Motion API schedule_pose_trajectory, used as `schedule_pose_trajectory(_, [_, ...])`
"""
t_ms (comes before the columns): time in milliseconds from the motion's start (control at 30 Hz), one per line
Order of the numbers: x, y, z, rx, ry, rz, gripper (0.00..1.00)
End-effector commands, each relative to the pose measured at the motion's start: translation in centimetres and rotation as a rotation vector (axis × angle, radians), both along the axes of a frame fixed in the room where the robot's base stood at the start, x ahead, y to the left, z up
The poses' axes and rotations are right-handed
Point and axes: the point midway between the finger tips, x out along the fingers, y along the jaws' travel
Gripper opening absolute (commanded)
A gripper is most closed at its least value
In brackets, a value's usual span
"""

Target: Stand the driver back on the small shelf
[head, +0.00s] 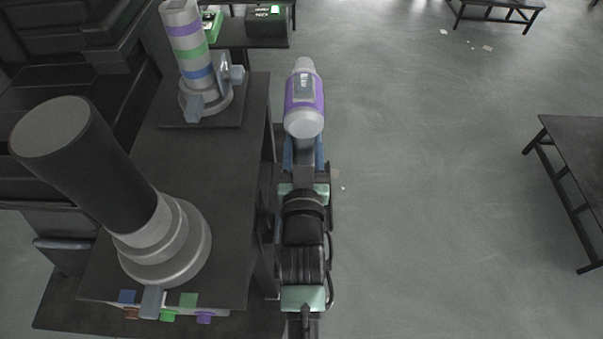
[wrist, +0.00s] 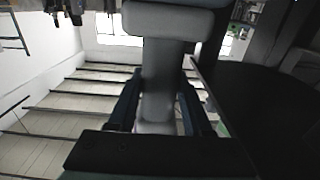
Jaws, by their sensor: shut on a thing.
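The driver (head: 304,118) is a grey tool with a purple band and a small dark panel. My gripper (head: 304,155) is shut on its grey lower part, between two blue fingers. The driver is held in the air to the right of the dark bench. In the wrist view the driver's grey shaft (wrist: 157,85) runs between the fingers of my gripper (wrist: 158,108), with its wider grey body above. A small dark shelf (head: 232,37) stands beyond the bench's far end, apart from the driver. A black box and a green item rest on it.
The dark bench (head: 215,150) carries a large black column (head: 95,170) on grey rings and a banded column (head: 190,45) with grey clamps. Coloured tags (head: 188,300) line its near edge. Another dark table (head: 580,150) stands at right. The floor between is open.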

Motion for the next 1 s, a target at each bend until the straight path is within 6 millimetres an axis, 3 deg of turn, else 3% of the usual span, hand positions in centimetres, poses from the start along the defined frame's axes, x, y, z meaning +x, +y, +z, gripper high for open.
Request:
schedule_pose_trajectory(167, [0.1,0.0,-2.4,0.0,-0.013,0.0,0.0])
schedule_pose_trajectory(367, [0.1,0.0,-3.3,0.0,-0.015,0.001,0.0])
schedule_pose_trajectory(600, [0.1,-0.1,-6.5,0.0,-0.013,-0.001,0.0])
schedule_pose_trajectory(1000, [0.1,0.0,-6.8,0.0,-0.015,0.002,0.0])
